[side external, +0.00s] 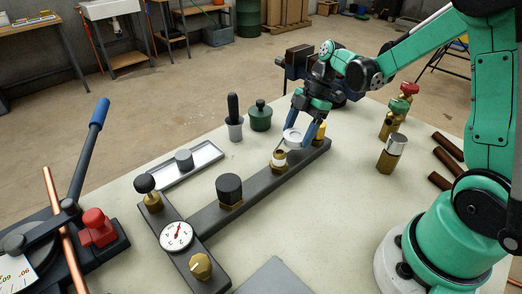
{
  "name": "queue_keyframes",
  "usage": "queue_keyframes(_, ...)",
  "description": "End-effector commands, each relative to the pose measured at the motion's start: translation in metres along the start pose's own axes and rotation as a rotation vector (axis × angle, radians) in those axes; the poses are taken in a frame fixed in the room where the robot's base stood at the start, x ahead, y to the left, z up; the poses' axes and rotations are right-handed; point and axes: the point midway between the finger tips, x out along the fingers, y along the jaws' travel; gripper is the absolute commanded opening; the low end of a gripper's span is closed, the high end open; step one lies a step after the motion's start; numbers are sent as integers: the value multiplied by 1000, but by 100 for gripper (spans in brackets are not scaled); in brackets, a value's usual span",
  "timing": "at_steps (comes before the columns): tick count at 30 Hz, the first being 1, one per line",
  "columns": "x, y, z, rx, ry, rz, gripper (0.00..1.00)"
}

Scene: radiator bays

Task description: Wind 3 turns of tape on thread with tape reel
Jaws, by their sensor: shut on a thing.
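The tape reel (292,135) is a small white ring held between the blue fingertips of my gripper (303,136). My gripper is shut on it and points downward above the dark bar. The thread (279,157) is on a brass fitting standing upright on the bar, just below and left of the reel. A white band shows around the fitting; I cannot tell how many turns of tape it has. The reel is close to the fitting's top; I cannot tell whether they touch.
The dark bar (265,184) carries a black cap (229,189), and a pressure gauge (177,236) sits at its near end. Brass valves (391,152) stand to the right.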

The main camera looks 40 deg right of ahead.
Motion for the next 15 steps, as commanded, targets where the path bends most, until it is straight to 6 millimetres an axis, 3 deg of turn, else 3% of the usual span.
queue_keyframes(8,-1,-49,3,-1,0,-1,37)
queue_keyframes(14,5,-76,-13,-3,0,-1,37)
queue_keyframes(15,-2,-75,-15,-2,0,0,37)
